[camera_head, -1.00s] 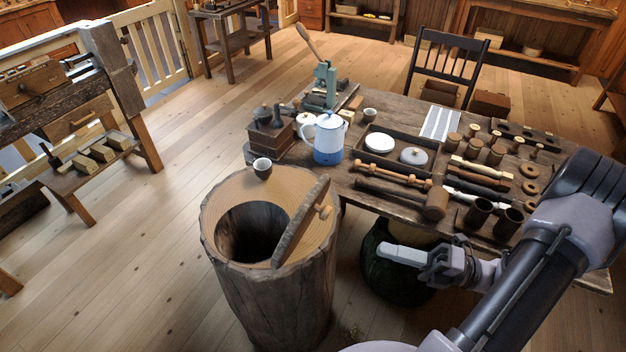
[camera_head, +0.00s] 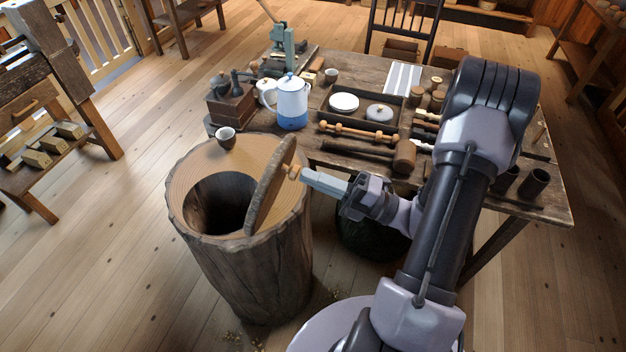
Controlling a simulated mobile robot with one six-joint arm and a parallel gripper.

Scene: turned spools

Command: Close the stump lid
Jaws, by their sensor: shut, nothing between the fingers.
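The stump (camera_head: 250,255) stands upright on the floor, hollow, with a dark round opening (camera_head: 215,205) in its top. The stump lid (camera_head: 268,190) stands tilted up on edge at the right side of the opening, which is uncovered. A small wooden knob (camera_head: 293,172) sticks out of the lid's right face. My gripper (camera_head: 308,178) is shut and empty, on the right of the lid. Its fingertips are at the knob; I cannot tell whether they touch it.
The workbench (camera_head: 330,165) behind holds a blue and white pot (camera_head: 292,103), a coffee grinder (camera_head: 232,103) and a wooden mallet (camera_head: 403,157). A dark round vessel (camera_head: 365,238) sits below the bench.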

